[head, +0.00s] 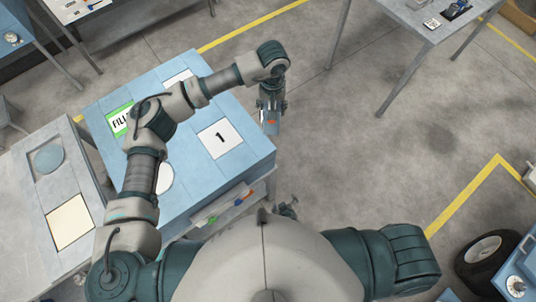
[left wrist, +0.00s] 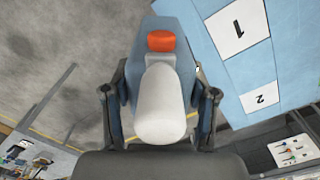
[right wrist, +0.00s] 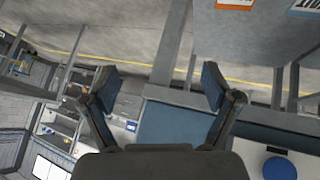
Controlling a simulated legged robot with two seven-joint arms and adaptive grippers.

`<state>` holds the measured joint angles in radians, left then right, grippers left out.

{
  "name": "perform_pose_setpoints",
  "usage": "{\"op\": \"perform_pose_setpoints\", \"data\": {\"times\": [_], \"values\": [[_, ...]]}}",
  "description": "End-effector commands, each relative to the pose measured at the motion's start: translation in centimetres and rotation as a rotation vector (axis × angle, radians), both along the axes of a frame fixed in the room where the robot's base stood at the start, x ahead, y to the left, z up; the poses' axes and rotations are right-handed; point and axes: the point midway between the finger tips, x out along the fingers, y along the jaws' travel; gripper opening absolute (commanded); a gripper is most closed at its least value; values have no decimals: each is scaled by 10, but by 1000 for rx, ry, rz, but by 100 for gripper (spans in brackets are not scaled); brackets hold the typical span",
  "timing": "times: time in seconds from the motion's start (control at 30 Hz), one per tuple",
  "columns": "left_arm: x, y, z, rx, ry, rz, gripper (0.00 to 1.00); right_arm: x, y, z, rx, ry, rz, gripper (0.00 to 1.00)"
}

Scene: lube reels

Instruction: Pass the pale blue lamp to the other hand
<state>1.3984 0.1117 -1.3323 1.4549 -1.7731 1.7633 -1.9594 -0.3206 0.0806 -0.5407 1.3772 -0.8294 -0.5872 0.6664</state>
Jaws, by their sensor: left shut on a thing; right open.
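The pale blue lamp (left wrist: 178,56) has an orange button and a rounded white part. My left gripper (left wrist: 160,108) is shut on it, with one finger on each side. In the head view the lamp (head: 264,128) hangs below my left gripper (head: 271,106), off the right edge of the blue table. My right gripper (head: 288,207) is close in front of my body, below the lamp in the picture. In the right wrist view my right gripper (right wrist: 160,92) is open, with nothing between its fingers.
The blue table (head: 245,160) bears white squares, one marked 1, and a green-edged label. A grey table (head: 75,165) stands at the left, another (head: 410,22) at the upper right. A black wheel (head: 485,250) lies at the lower right. The floor right of the blue table is clear.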

Motion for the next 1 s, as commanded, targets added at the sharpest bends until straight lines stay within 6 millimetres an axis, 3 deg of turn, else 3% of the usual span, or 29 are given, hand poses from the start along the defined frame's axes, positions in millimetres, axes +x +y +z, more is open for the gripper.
{"op": "perform_pose_setpoints", "data": {"times": [0.1,0.3,0.5,0.6,0.7,0.8,1.0], "values": [[0,0,1,-1,-1,0,0,34,29,68,27,-171,-21,88],[0,0,1,-1,-1,0,0,67,62,190,119,-460,-101,88],[0,0,1,-1,-1,0,0,73,73,304,250,-714,-204,88],[0,0,1,-1,-1,0,0,70,71,344,307,-802,-247,88],[0,0,1,-1,-1,0,0,67,69,370,347,-860,-277,88],[0,0,1,-1,-1,0,0,66,67,383,367,-889,-292,88],[0,0,1,-1,-1,0,0,87,64,388,373,-901,-298,88]]}}
